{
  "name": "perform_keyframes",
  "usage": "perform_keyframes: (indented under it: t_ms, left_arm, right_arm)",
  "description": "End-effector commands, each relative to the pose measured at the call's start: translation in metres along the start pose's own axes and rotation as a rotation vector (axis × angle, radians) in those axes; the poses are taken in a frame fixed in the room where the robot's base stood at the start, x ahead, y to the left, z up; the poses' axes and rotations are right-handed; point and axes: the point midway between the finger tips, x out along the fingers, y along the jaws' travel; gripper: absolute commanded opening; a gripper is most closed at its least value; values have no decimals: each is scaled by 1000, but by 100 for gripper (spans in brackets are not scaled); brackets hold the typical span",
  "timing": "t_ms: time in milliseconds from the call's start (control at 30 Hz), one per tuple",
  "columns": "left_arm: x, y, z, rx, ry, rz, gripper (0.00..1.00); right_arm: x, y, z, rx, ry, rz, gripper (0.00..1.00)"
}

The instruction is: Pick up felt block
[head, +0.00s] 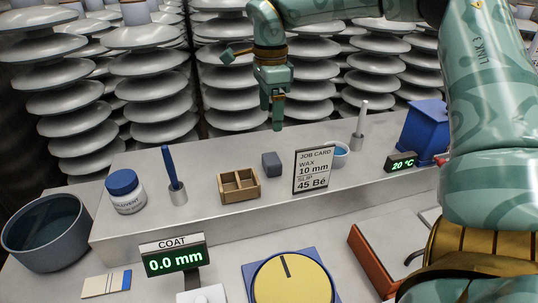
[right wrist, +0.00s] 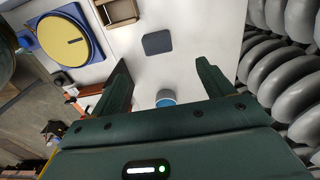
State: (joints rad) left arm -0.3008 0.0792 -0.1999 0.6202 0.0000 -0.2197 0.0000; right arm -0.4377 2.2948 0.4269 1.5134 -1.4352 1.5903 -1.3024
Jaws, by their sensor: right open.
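The felt block (head: 271,164) is a small dark grey block on the raised grey shelf, between the wooden divided tray and the job card. It also shows in the right wrist view (right wrist: 157,43), flat on the pale surface and just beyond the fingertips. My right gripper (head: 277,118) is above and a little behind the block, pointing down. In the right wrist view its two fingers (right wrist: 163,72) are spread apart with nothing between them, and there is a gap to the block. My left gripper does not show.
The wooden tray (head: 239,186) is left of the block, and the job card (head: 313,170) stands close on its right. A blue-rimmed cup (head: 340,155) and a white stick in a holder (head: 360,130) are farther right. Insulator stacks (head: 236,80) rise behind the shelf.

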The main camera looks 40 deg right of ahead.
Motion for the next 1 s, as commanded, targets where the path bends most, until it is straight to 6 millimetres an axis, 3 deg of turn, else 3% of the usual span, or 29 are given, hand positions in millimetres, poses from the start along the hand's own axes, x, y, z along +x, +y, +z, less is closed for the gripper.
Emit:
perform_keyframes:
  t_ms: [100,300,533,800,1000]
  left_arm:
    - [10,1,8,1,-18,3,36]
    - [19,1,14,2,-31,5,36]
    - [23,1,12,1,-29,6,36]
    - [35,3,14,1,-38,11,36]
    - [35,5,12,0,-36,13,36]
  right_arm:
    - [37,0,0,1,0,8,80]
    - [78,0,0,3,-2,6,80]
    - [97,1,0,4,-4,3,80]
    - [139,4,-2,4,-3,5,80]
    - [142,4,-2,5,-4,0,80]
